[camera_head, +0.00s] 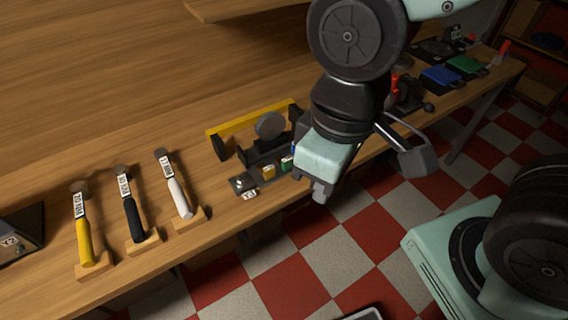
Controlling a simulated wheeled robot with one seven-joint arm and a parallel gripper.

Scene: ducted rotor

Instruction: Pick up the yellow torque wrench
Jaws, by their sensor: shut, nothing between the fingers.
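The yellow torque wrench (86,243) is at the left of the bench. Its yellow handle end is on a small wooden block near the front edge, and its white-labelled shaft and dark round head point toward the back. Similar wrenches with a black handle (134,222) and a white handle (180,198) are on their own blocks to its right. My gripper (319,194) is shut and empty, pointing down near the bench's front edge. It is well to the right of all three wrenches and apart from them.
A yellow-topped fixture (253,119) with a grey disc and small coloured parts stands between the wrenches and my gripper. A dark case (20,232) is at the far left. Blue (440,76) and green (466,64) items lie at the far right. Bare wood lies behind the wrenches.

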